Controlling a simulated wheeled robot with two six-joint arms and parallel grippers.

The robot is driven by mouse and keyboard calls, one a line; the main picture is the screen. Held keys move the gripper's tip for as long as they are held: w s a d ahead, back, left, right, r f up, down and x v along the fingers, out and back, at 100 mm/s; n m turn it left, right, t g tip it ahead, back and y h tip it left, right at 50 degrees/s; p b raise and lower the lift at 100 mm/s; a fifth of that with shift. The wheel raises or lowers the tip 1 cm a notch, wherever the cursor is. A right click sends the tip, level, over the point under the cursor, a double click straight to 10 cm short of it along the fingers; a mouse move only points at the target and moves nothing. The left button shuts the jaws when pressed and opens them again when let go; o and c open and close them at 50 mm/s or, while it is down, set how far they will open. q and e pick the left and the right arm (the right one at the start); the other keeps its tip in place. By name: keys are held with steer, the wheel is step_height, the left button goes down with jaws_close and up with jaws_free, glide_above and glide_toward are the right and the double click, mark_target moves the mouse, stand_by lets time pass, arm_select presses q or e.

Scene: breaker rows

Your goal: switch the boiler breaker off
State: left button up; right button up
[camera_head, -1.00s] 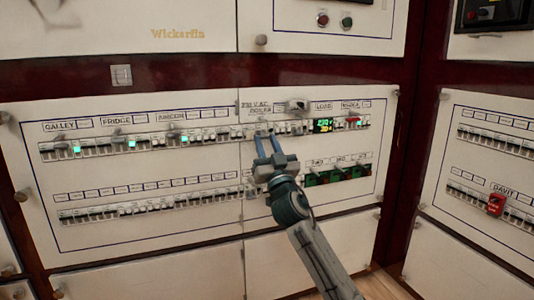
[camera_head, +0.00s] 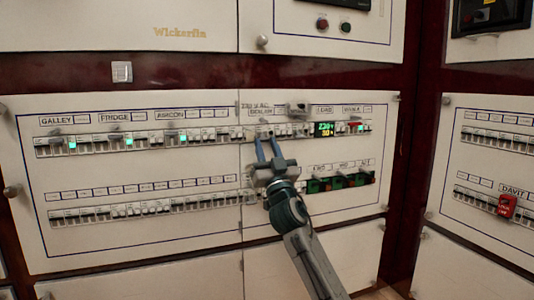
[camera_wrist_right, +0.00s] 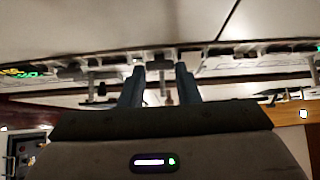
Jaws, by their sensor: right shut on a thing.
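The label reading BOILER (camera_head: 259,111) is on the upper breaker row, right of the panel's middle seam. The boiler breaker sits under it, mostly covered by my gripper in the head view. My right gripper (camera_head: 268,145) reaches up from below with its fingertips at that breaker. In the right wrist view, a grey breaker lever (camera_wrist_right: 163,88) stands between the two fingers of my right gripper (camera_wrist_right: 161,78), and the gripper is shut on it. I cannot tell whether the lever is up or down. My left gripper is not in view.
Neighbouring breakers crowd both sides of the row, with green lights at galley (camera_head: 72,145), fridge (camera_head: 129,142) and aircon (camera_head: 183,138). A dark knob (camera_head: 297,108) juts out just above. A lower breaker row (camera_head: 150,208) runs beneath.

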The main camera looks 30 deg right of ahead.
steer(key=o, duration=1)
steer(key=shift+f, duration=0.1)
steer(key=b+v, duration=0.1)
steer(key=v, duration=0.9)
steer(key=shift+s+f, duration=0.2)
steer(key=shift+s, duration=0.05)
